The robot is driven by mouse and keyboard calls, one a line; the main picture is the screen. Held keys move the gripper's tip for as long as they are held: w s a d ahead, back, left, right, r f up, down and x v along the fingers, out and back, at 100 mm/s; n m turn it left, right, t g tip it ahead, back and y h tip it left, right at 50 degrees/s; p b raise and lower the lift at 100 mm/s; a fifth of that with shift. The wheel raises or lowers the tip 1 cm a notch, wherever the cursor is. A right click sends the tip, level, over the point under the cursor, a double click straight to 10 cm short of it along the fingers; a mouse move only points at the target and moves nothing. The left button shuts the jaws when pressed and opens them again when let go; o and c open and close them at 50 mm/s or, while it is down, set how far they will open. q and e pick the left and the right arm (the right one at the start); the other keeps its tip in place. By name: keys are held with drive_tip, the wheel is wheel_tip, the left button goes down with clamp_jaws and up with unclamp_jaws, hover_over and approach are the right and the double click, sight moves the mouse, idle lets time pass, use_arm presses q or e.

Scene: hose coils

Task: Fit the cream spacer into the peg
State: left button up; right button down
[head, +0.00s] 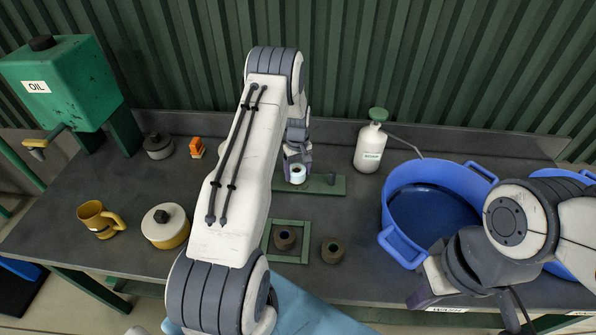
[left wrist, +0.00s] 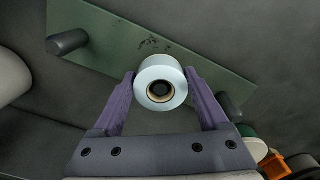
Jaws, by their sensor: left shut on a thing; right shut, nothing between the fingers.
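My left gripper (head: 297,168) is shut on a pale, nearly white spacer (head: 298,175), at the green plate (head: 328,188). In the left wrist view the purple fingers of the left gripper (left wrist: 160,82) grip the ring-shaped spacer (left wrist: 160,70) from both sides. Its tan-rimmed hole has a dark centre; I cannot tell whether a peg is inside it. The green plate (left wrist: 150,48) lies behind it, with a dark peg (left wrist: 68,42) at one end and another (left wrist: 230,103) at the other. My right gripper (head: 428,294) is shut and empty at the front right, partly hidden.
A blue tub (head: 415,250) stands right, a white bottle (head: 370,148) behind. A green frame (head: 305,240) holds a brown ring (head: 285,238); another brown ring (head: 333,251) lies beside it. A yellow mug (head: 95,218) and a lidded pot (head: 165,226) stand left.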

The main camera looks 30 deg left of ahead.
use_arm(q)
drive_tip(key=shift+f+b, duration=0.6)
drive_tip(key=shift+f, duration=0.25)
drive_tip(key=o, duration=1.5)
drive_tip(key=shift+c, duration=0.2)
drive_tip(key=shift+r, duration=0.15)
wheel_tip(320, 180, up, 10)
drive_tip(key=shift+r+b, duration=0.15)
drive_tip(key=shift+b, duration=0.9)
